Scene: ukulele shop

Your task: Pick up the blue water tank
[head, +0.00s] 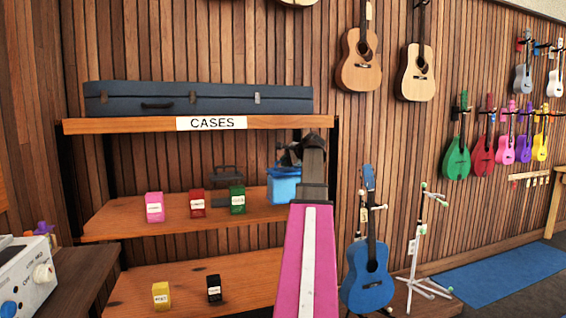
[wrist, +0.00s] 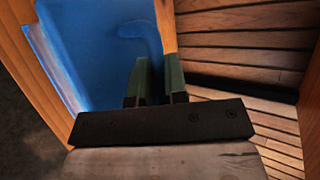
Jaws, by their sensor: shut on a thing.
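The blue water tank (head: 283,188) stands at the right end of the middle wooden shelf in the head view. My gripper (head: 290,158) is at its top, and my arm covers its right side. In the wrist view the blue tank (wrist: 90,50) fills the upper left, close against the fingers (wrist: 158,78). The fingers are nearly together and shut on the tank at its upper part. The exact grip point is hidden. I cannot see a clear gap between the tank and the shelf.
Small pink (head: 155,207), red (head: 197,203) and green (head: 237,200) boxes stand left on the same shelf (head: 120,228). The upper "CASES" shelf (head: 110,126) is close above, carrying a dark case (head: 200,99). A blue ukulele (head: 368,265) and a white stand (head: 421,245) are at right.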

